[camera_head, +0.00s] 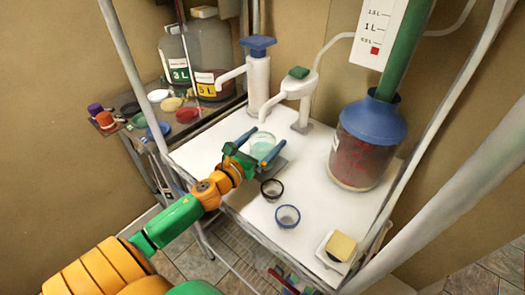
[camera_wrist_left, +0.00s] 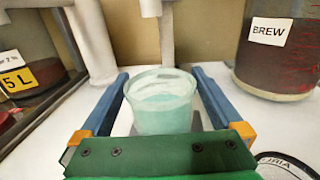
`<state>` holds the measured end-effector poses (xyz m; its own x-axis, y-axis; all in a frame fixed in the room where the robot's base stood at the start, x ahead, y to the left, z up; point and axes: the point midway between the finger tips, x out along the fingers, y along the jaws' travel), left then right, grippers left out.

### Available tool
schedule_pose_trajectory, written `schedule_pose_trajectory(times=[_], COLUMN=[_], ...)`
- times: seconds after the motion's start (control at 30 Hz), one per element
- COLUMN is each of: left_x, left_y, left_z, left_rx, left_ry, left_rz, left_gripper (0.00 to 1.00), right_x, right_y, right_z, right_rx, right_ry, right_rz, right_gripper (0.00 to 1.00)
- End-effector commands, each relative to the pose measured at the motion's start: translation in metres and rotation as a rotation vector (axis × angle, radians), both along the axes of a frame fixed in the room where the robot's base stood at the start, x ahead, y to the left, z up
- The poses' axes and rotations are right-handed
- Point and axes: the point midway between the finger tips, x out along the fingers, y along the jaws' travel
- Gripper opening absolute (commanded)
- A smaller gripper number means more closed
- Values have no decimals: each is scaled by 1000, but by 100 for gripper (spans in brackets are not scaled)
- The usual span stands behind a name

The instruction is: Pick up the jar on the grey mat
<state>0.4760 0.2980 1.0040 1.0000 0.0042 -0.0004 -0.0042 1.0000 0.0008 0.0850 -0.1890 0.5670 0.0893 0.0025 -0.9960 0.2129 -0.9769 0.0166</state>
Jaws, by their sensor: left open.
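A clear jar (camera_head: 263,143) with pale green liquid stands upright on the grey mat (camera_head: 273,168) on the white table. In the left wrist view the jar (camera_wrist_left: 161,103) sits between the two blue fingers. My left gripper (camera_head: 256,142) is open, with one finger on each side of the jar. A gap shows between the jar and each finger in the wrist view. The jar's lower part is hidden by the green gripper body in the wrist view. My right gripper is not in view.
Two pump dispensers (camera_head: 258,75) (camera_head: 301,100) stand behind the jar. A large blue-topped brew vessel (camera_head: 365,140) stands to the right. A black-rimmed cup (camera_head: 271,189) and a blue-rimmed cup (camera_head: 287,216) stand in front. A dish with a yellow sponge (camera_head: 341,247) is at the front right.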

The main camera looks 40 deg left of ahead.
Motion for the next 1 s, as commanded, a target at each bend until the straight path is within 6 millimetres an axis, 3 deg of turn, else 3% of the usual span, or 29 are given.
schedule_pose_trajectory(times=[0.13, 0.4, 0.73, 0.8, 1.0], left_x=[21, 24, 24, 24, 24], left_y=[0, 0, 0, 0, 0], left_z=[2, 0, 0, 1, 2], left_rx=[-2, -1, -1, 0, 0], left_ry=[-2, 0, 0, -1, -1], left_rz=[1, -1, -1, -1, -1], left_gripper=[100, 97, 8, 0, 0], right_x=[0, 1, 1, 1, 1], right_y=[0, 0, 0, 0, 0], right_z=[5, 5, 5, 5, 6], right_rx=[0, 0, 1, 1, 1], right_ry=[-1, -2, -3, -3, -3], right_rz=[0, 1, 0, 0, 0], right_gripper=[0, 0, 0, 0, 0])
